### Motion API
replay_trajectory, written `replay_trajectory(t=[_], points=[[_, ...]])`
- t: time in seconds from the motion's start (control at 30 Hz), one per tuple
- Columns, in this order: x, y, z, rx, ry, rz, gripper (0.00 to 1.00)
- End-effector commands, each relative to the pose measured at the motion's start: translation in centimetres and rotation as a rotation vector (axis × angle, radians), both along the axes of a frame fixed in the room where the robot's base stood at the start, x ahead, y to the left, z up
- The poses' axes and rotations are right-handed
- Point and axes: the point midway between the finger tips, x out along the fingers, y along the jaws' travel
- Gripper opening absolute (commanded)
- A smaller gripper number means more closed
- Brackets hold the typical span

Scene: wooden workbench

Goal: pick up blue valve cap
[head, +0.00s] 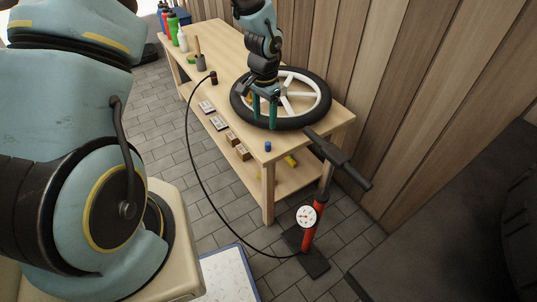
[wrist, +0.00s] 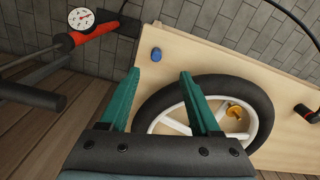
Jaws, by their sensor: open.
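My gripper (head: 264,109) has green fingers and hangs over the left side of the wheel. In the wrist view my gripper (wrist: 159,75) is open, with nothing between the fingers. The cap is apart from both fingers.
A black-tyred wheel with white spokes (head: 323,97) lies flat on the workbench (head: 220,45). A red floor pump (head: 312,222) with a gauge stands by the bench corner, its black handle near the edge. Bottles (head: 182,42) stand at the far end. Small boxes sit on the lower shelf.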

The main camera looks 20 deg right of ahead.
Motion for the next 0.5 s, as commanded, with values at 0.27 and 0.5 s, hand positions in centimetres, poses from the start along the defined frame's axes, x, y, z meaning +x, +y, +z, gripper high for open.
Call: replay_trajectory(t=[0.27, 0.5], points=[[-0.4, -0.6, -4.4, 0.001, 0.005, -0.019, 0.64], [-0.3, -0.6, -6.3, 0.0, 0.003, -0.015, 0.64]])
